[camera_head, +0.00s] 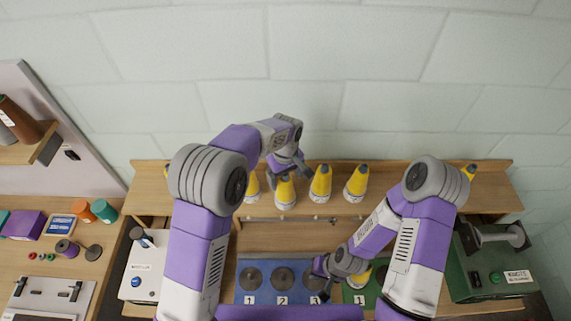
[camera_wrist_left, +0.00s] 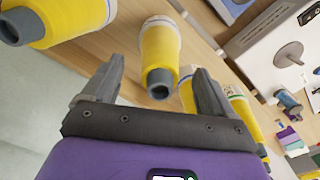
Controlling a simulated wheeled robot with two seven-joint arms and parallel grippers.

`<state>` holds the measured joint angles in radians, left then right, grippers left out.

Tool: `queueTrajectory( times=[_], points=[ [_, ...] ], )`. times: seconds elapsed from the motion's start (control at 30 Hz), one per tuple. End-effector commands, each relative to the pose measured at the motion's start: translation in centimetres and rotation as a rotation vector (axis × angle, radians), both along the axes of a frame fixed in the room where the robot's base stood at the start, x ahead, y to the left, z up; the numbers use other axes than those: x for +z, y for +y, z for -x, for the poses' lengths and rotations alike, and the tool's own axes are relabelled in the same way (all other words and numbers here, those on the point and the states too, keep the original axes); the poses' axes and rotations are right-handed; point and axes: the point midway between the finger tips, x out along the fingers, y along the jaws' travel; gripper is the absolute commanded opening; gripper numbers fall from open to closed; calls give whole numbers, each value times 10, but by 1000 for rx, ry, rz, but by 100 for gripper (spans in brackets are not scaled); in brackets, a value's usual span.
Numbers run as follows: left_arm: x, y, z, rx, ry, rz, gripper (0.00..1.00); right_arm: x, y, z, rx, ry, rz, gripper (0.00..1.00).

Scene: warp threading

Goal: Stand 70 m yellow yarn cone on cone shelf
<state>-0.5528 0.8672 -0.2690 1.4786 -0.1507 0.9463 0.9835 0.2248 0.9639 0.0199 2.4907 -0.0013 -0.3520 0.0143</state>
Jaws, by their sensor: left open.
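Several yellow yarn cones with grey tips and white bases stand on the wooden cone shelf (camera_head: 420,198) along the wall. My left gripper (camera_head: 290,174) is over the shelf, just above and behind one yellow cone (camera_head: 285,192). In the left wrist view its fingers are spread wide, with a yellow cone (camera_wrist_left: 160,52) between and beyond them; I see no finger closed on it. My right gripper (camera_head: 326,278) is low at the front mats, beside another yellow cone (camera_head: 361,280) that is partly hidden by my arm. Its finger opening is unclear. I cannot read any cone's length label.
Neighbouring cones (camera_head: 320,183) and (camera_head: 357,183) stand close on the shelf. A blue mat (camera_head: 247,297) with numbered dark discs lies in front. A white machine (camera_head: 145,265) is left, a green machine (camera_head: 490,270) right.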

Motion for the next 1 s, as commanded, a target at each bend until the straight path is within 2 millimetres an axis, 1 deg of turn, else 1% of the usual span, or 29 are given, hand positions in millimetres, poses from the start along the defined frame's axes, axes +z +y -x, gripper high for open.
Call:
queueTrajectory(
  times=[0.1,0.3,0.4,0.5,0.67,1.0],
  points=[
    [26,-1,-1,0,-6,3,86,-6,0,0,0,1,0,0],
    [69,0,-1,0,-5,3,86,-11,0,0,0,1,0,0],
    [85,0,0,-1,-3,2,86,-12,0,0,0,1,0,0],
    [96,0,0,-1,-2,1,86,-12,0,0,0,1,0,0],
    [104,0,0,0,0,0,86,-13,0,0,0,1,0,0],
    [104,0,0,0,0,0,86,-12,0,0,0,1,0,0]
  ],
)
